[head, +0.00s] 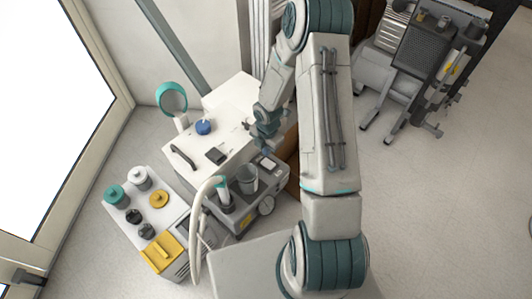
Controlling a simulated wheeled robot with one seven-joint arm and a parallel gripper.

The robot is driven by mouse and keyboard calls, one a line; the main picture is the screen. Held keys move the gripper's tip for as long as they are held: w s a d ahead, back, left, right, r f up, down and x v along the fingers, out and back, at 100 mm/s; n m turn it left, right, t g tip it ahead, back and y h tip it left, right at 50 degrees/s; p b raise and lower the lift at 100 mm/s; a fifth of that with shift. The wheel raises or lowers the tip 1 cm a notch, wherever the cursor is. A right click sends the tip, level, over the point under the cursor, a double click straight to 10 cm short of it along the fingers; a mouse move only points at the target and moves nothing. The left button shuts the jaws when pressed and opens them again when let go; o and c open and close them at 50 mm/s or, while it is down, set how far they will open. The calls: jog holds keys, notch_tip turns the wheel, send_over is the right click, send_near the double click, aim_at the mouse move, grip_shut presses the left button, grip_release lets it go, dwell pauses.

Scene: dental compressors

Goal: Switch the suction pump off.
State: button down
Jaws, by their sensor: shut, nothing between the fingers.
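A grey unit (272,188) with a clear cup, a pale hose and a wheel stands at the centre; it looks like the suction pump, but I cannot be sure. A small pale rectangular part (268,163) on its top may be its switch; its position cannot be read. My gripper (267,146) is shut and empty, pointing down near this part, at the white cabinet's right edge. The fingertips are small and partly hidden, so I cannot tell whether they touch anything.
A white cabinet (228,115) with a blue knob (203,127) and dark handle stands behind. A white unit (133,182) with teal, yellow and black caps stands left. A grey framed machine (425,55) stands at upper right. The floor at right is clear.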

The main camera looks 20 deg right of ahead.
notch_tip(320, 180, up, 8)
jog(key=p, duration=0.1)
jog(key=shift+d+p, duration=0.15)
jog(key=shift+p, duration=0.2)
jog(key=s+r+m+h+p, duration=0.1)
jog(key=s+r+m+p, duration=0.2)
jog(key=r, duration=0.6)
jog(key=s+r+m+t+p, duration=0.1)
jog(key=s+r+m+p, duration=0.1)
jog(key=r+m, duration=0.45)
jog(key=s+r+m+h+p, duration=0.1)
jog(key=s+r+m+p, duration=0.15)
jog(key=r, duration=0.85)
jog(key=s+a+r+m+t+y+p, duration=0.1)
jog(key=s+a+r+m+p, duration=0.2)
jog(key=s+r+m+p, duration=0.4)
jog(key=s+r+m, duration=0.5)
jog(key=r, duration=0.4)
jog(key=shift+s+r+m+y+p, duration=0.3)
jog(key=shift+r+y, duration=0.05)
jog(key=shift+y, duration=0.05)
